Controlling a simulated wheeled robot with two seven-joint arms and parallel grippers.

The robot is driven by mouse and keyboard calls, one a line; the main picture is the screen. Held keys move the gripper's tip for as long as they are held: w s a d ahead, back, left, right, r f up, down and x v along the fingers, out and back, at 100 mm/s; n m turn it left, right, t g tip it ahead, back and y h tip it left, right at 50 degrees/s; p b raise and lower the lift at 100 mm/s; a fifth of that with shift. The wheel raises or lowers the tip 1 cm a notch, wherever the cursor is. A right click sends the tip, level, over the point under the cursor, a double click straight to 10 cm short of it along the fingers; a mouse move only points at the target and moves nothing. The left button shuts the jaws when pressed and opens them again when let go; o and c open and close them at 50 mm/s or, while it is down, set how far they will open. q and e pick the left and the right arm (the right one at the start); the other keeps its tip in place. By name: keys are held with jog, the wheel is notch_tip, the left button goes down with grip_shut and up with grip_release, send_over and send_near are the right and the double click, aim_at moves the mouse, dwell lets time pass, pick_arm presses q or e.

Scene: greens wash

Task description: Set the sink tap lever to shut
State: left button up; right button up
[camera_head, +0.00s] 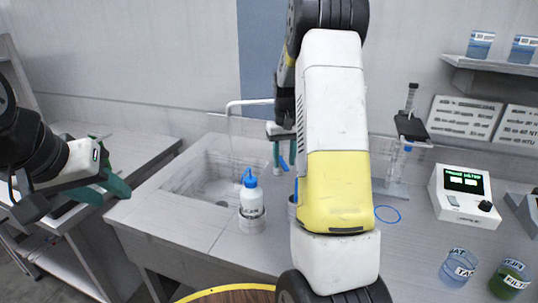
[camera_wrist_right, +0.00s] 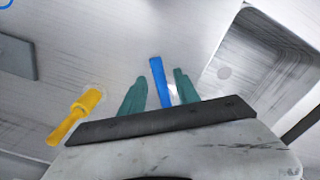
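The tap's pale spout (camera_head: 248,103) arches over the sink basin (camera_head: 190,180), and a thin pale streak that looks like water hangs below it. A blue lever (camera_wrist_right: 160,82) stands between the teal fingers of my right gripper (camera_wrist_right: 158,92) in the right wrist view, with a gap visible on the left side. In the head view, the lever (camera_head: 284,164) shows just below the right gripper (camera_head: 284,153). My right arm hides the tap's base. My left gripper (camera_head: 104,190) is away at the left, with teal fingers apart and empty.
A blue-capped wash bottle (camera_head: 251,198) stands at the sink's front right. A yellow lever-like part (camera_wrist_right: 75,116) lies left of the right fingers. A meter (camera_head: 464,196), a stand (camera_head: 408,128) and two beakers, one clear (camera_head: 458,267) and one green (camera_head: 510,280), occupy the right counter.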

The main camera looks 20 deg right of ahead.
grip_shut()
dwell(1.3)
